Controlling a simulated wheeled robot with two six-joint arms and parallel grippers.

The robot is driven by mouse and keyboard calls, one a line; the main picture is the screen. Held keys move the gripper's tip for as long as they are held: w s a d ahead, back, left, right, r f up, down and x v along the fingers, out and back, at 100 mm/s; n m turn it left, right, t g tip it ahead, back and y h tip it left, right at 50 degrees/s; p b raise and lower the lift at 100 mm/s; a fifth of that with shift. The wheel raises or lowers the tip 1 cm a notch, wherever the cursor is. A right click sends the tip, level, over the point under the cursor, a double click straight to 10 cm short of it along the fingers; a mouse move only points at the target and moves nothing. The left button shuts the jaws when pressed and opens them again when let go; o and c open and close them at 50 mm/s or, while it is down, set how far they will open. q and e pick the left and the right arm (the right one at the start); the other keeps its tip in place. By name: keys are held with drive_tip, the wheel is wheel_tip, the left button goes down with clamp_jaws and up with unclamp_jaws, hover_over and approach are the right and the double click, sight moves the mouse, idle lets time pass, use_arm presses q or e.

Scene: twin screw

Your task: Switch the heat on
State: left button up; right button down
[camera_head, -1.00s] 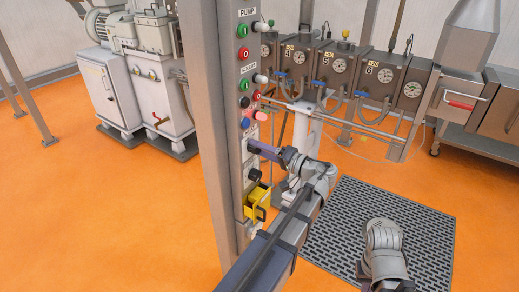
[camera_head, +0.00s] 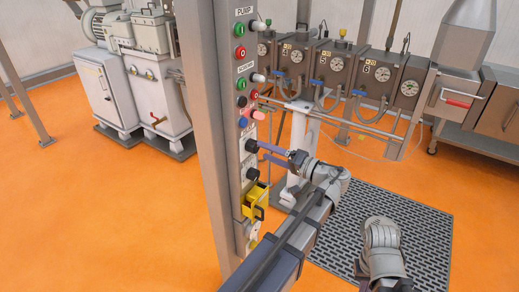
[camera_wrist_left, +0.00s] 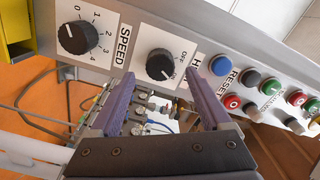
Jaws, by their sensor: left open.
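The black heat knob (camera_head: 252,146) is on the grey control column, on a white plate marked OFF. In the left wrist view the heat knob (camera_wrist_left: 160,64) shows between the purple fingers; I cannot clearly read its pointer setting. My left gripper (camera_head: 266,152) is open, its two fingers apart, just to the right of the knob in the head view. In the left wrist view the left gripper (camera_wrist_left: 160,78) has nothing between its jaws that it clearly grips. My right gripper is out of view.
The speed knob (camera_wrist_left: 79,37) and a yellow box (camera_head: 254,201) sit below the heat knob on the column. The blue reset button (camera_wrist_left: 221,65) and red and green buttons are above it. Gauge boxes (camera_head: 335,65) stand behind.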

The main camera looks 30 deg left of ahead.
use_arm(q)
drive_tip(key=d, duration=0.3)
drive_tip(key=shift+s+d, duration=0.15)
drive_tip(key=shift+d, duration=0.1)
drive_tip(key=s+d+f+m+h+p, duration=0.45)
drive_tip(key=s+d+f+h, duration=0.2)
drive_tip(key=f+h, duration=0.2)
drive_tip(key=s+d+f+m+g+h+p, duration=0.1)
drive_tip(key=s+d+h, duration=0.3)
drive_tip(key=d, duration=0.4)
drive_tip(key=s+d+f+m+h+p, duration=0.2)
drive_tip(key=s+d+f+h, duration=0.2)
drive_tip(key=d, duration=0.4)
drive_tip(key=shift+s+g+p, duration=0.35)
drive_tip(key=shift+s+g, duration=0.05)
drive_tip(key=shift+s, duration=0.3)
